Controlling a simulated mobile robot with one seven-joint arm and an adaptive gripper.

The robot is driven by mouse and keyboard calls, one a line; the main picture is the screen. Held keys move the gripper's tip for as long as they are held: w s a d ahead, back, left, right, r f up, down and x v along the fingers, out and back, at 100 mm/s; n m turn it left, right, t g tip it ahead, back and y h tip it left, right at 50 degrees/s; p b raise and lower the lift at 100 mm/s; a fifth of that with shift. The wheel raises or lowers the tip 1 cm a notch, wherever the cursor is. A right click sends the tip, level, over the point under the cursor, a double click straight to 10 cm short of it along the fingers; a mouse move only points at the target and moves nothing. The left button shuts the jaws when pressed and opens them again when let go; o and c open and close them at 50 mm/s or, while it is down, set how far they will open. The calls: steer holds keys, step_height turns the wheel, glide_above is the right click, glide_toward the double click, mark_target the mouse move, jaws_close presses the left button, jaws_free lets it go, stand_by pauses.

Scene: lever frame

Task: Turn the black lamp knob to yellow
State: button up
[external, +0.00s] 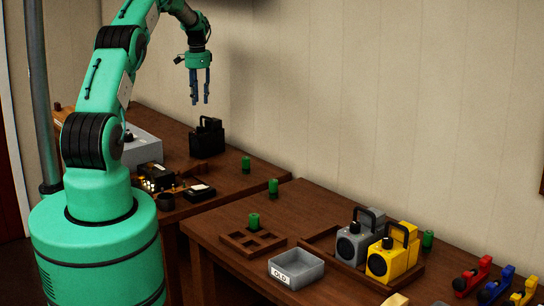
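A black lamp (207,142) with a carrying handle stands upright on the left wooden table, near the wall. Its knob is dark on dark and too small to make out, so I cannot tell which colour it points to. My gripper (200,102) hangs above the black lamp with its fingers pointing down. The gripper looks clear of the lamp.
A grey lamp (354,245) and a yellow lamp (391,262) stand in a wooden tray on the right table. A grey bin (296,269) is in front. Small green cylinders, including one (246,164), stand about. Dark parts (157,177) lie left of the black lamp.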

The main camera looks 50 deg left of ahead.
mark_target(200, 126)
steer(key=shift+r, duration=1.35)
steer(key=shift+r+p, duration=0.1)
steer(key=shift+p, duration=0.3)
steer(key=m+p, duration=0.2)
steer(key=p, duration=0.4)
steer(key=shift+m+p, duration=0.3)
steer(key=shift+m, duration=0.1)
steer(key=shift+f, duration=0.25)
steer(key=shift+f+p, duration=1)
steer(key=shift+f, duration=5.75)
jaws_close()
